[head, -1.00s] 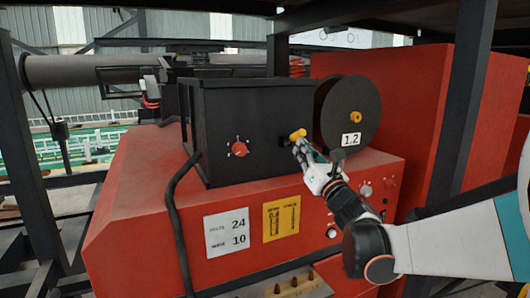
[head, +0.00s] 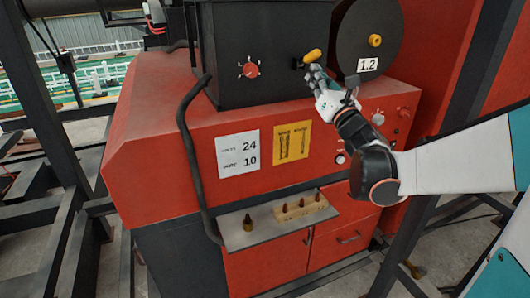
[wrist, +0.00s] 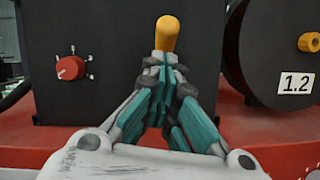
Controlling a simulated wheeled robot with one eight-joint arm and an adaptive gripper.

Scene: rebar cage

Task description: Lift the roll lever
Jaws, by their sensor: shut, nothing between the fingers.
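The roll lever is a small yellow-capped handle (head: 313,56) on the right part of the front of a black box (head: 262,95). In the wrist view its yellow cap (wrist: 166,34) stands upright just beyond my fingertips. My gripper (head: 314,72) is shut with nothing between its fingers. Its fingertips (wrist: 160,60) are directly below the yellow cap and hide the lever's lower part. I cannot tell whether they touch it.
A black spool (head: 366,35) labelled 1.2 stands close right of the lever. A red dial (head: 249,70) is on the box at left. A red machine body (head: 190,137) lies below, with a shelf (head: 250,232) holding several nozzles. A black cable (head: 187,150) hangs at left.

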